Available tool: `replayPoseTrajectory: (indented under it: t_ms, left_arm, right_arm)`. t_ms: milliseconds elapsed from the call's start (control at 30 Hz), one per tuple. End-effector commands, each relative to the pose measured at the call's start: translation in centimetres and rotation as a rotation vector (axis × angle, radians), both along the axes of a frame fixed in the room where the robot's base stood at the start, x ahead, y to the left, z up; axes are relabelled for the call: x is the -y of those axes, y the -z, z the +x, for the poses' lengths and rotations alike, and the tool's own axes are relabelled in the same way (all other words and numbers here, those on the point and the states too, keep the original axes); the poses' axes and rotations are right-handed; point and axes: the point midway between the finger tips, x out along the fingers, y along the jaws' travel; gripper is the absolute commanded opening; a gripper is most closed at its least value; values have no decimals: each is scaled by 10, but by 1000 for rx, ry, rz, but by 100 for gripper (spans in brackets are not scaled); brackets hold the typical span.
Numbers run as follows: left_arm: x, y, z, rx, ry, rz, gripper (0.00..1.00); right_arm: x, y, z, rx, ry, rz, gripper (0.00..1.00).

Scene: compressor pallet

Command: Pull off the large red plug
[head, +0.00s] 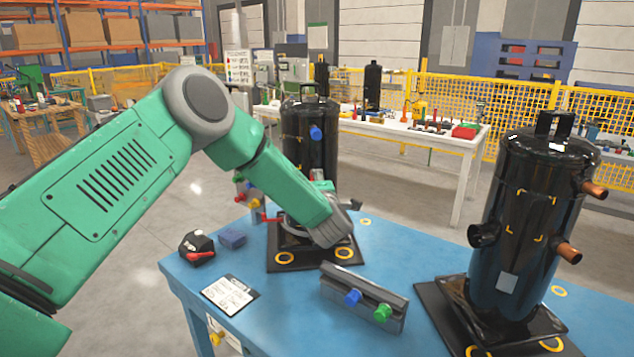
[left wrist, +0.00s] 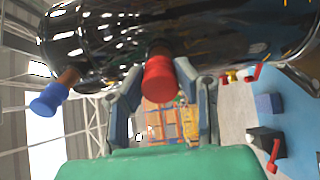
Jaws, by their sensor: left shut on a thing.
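The large red plug (left wrist: 158,80) sits on a pipe stub of the black compressor (left wrist: 100,35) in the left wrist view. My left gripper (left wrist: 160,98) has a finger on each side of this plug and is shut on it. In the head view my left gripper (head: 335,212) is at the front of the left black compressor (head: 310,140), largely hidden behind my green wrist. The red plug cannot be made out clearly there. A blue plug (head: 316,132) is higher on that compressor and a blue plug also shows in the left wrist view (left wrist: 47,100). My right gripper is not in view.
A second black compressor (head: 525,225) with copper stubs stands at right on the blue table (head: 290,320). A grey holder (head: 365,297) carries a blue and a green plug. A black-red tool (head: 197,247), blue block (head: 232,239) and label card (head: 230,294) lie at left.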

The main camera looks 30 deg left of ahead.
Motion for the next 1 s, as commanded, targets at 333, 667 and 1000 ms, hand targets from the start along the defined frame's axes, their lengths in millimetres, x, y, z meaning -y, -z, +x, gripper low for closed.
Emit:
replayPoseTrajectory:
  t_ms: [333,667,1000]
  left_arm:
    - [12,0,-11,-3,2,-1,0]
    - [19,1,-21,-3,2,-1,0]
    - [28,1,-31,-2,1,-1,0]
  right_arm:
    - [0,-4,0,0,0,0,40]
    - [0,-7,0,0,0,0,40]
    - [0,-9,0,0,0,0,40]
